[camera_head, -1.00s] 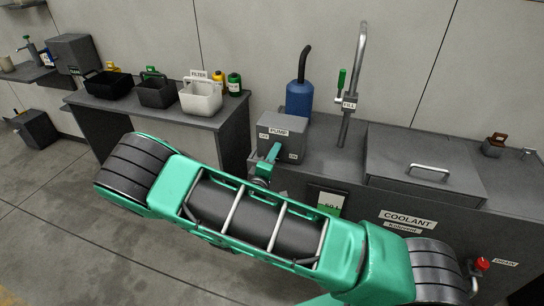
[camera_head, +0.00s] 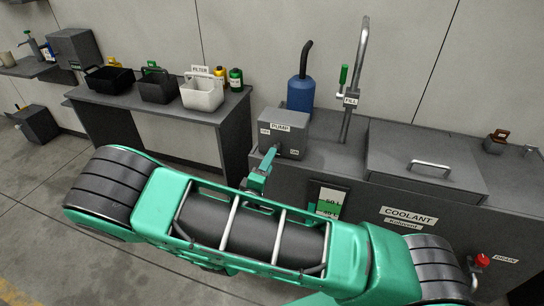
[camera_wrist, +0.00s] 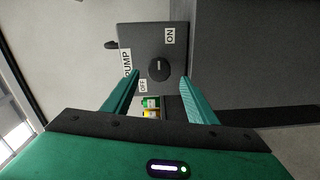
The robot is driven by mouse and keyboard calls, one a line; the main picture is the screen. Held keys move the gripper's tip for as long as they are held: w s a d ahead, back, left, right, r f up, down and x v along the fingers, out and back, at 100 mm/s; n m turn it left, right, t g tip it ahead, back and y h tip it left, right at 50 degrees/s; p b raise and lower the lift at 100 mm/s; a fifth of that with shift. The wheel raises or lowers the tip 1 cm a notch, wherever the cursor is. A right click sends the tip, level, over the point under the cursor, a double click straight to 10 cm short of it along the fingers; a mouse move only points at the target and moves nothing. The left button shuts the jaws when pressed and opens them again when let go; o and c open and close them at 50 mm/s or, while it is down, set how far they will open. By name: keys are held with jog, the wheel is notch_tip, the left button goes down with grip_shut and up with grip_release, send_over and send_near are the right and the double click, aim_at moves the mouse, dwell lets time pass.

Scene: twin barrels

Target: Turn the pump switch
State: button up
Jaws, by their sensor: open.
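The grey pump box (camera_head: 290,120) stands on the left end of the coolant tank and carries PUMP, OFF and ON labels. In the wrist view, its round black switch knob (camera_wrist: 159,69) has a short pale mark and sits between the OFF label (camera_wrist: 142,86) and the ON label (camera_wrist: 170,36). My gripper (camera_wrist: 160,76) is open and empty, with one green finger on each side of the knob in the picture. I cannot tell whether the fingertips reach around it. In the head view, my gripper (camera_head: 267,160) is at the box's front, hiding the knob.
The coolant tank (camera_head: 345,170) has a level gauge (camera_head: 328,200), a lidded cover (camera_head: 425,160), a filler pipe (camera_head: 357,80) and a red drain valve (camera_head: 482,260). A blue pump cylinder (camera_head: 300,96) stands behind the box. A bench (camera_head: 150,108) at left holds bins and bottles.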

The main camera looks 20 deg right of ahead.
jog(key=v, duration=0.3)
jog(key=shift+s+a, duration=0.15)
jog(key=shift+s, duration=0.1)
jog(key=s+d+r+m+g, duration=0.2)
jog(key=s+d+m+g, duration=0.25)
jog(key=d, duration=0.35)
jog(key=s+d+r+m+g, duration=0.1)
jog(key=s+d+m+g, duration=0.2)
jog(key=d+g, duration=0.3)
jog(key=s+d+r+m+g, duration=0.2)
jog(key=s+d+m+g, duration=0.2)
jog(key=d, duration=0.5)
jog(key=s+r+m+y, duration=0.2)
jog(key=s+r+y, duration=0.3)
jog(key=s, duration=0.4)
jog(key=s+r+m+y, duration=0.1)
jog(key=s+r+y, duration=0.4)
jog(key=s, duration=0.5)
jog(key=shift+s+r+m+y, duration=0.3)
jog(key=shift+s+r+m, duration=0.05)
jog(key=shift+r, duration=0.55)
